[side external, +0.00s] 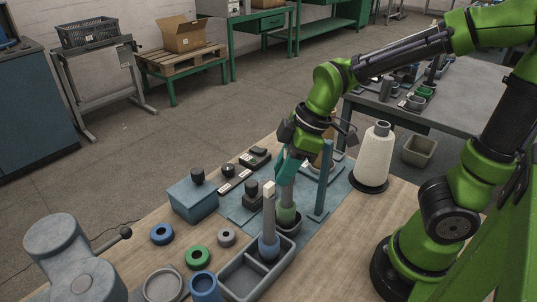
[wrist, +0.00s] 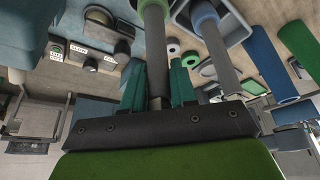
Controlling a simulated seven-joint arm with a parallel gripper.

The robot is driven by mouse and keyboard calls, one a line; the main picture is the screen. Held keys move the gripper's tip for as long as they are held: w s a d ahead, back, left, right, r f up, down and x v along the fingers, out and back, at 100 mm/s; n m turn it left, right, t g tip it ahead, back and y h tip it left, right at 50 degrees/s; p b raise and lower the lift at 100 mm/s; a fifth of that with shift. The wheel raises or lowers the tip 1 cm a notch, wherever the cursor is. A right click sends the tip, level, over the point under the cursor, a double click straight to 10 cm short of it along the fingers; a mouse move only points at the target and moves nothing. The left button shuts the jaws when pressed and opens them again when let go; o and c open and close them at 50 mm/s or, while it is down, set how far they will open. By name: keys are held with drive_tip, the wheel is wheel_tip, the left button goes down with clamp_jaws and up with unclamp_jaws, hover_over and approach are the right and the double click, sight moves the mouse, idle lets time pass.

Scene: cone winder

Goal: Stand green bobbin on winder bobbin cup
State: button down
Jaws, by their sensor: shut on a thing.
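The green bobbin (side external: 287,214) is upright, with a grey shaft and a green lower end. My gripper (side external: 288,172) has green fingers shut on the upper shaft. In the wrist view, the bobbin's shaft (wrist: 155,55) runs between my fingers (wrist: 158,88), and its green end is at the top edge. The dark grey bobbin cup (side external: 290,228) is directly below the green end, which overlaps its rim in the side view. I cannot tell whether the bobbin rests on the cup's floor.
A blue bobbin (side external: 268,246) stands in the grey tray (side external: 232,280) just in front of the cup. A teal post (side external: 325,182) rises close on the right, with a white yarn cone (side external: 374,158) beyond. A teal box (side external: 192,203) and loose rings (side external: 198,257) lie left.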

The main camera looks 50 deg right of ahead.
drive_tip(key=shift+f, duration=0.2)
idle(0.4)
drive_tip(key=shift+f, duration=0.4)
drive_tip(key=c, duration=0.8)
unclamp_jaws()
drive_tip(key=shift+r, duration=0.1)
drive_tip(key=v, duration=1.6)
drive_tip(key=shift+r, duration=0.35)
drive_tip(key=shift+d, duration=0.1)
